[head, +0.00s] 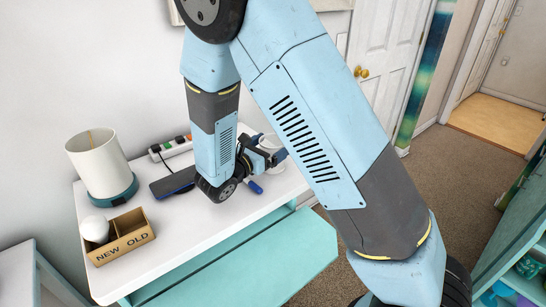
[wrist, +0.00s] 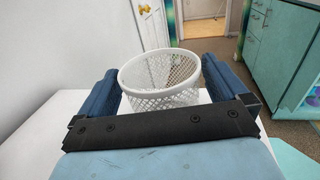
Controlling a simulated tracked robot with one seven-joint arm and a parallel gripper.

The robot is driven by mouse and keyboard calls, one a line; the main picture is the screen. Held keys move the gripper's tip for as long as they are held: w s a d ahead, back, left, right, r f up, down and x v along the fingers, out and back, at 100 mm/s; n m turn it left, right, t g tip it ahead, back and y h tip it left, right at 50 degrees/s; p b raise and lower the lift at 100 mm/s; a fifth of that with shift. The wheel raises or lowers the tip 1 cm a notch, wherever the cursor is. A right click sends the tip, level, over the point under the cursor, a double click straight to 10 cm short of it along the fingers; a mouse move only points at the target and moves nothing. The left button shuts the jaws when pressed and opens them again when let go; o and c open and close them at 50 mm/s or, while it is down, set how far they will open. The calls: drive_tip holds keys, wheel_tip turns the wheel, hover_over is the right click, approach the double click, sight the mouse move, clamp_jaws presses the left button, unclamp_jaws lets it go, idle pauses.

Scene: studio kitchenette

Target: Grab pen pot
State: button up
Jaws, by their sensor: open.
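The pen pot (wrist: 160,85) is a white wire-mesh cup, upright on the white desk top in the wrist view. It stands between the two dark blue fingers of my gripper (wrist: 158,72), with its lower front hidden by the gripper's black plate. The fingers are open, one at each side of the pot, and I cannot tell whether either touches it. In the head view my gripper (head: 269,156) is low over the right end of the desk. A bit of the white pot (head: 270,142) shows behind it, mostly covered.
The desk front is clear.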

drive_tip(key=shift+x, duration=1.15)
drive_tip(key=c, duration=0.9)
drive_tip(key=shift+o, duration=0.2)
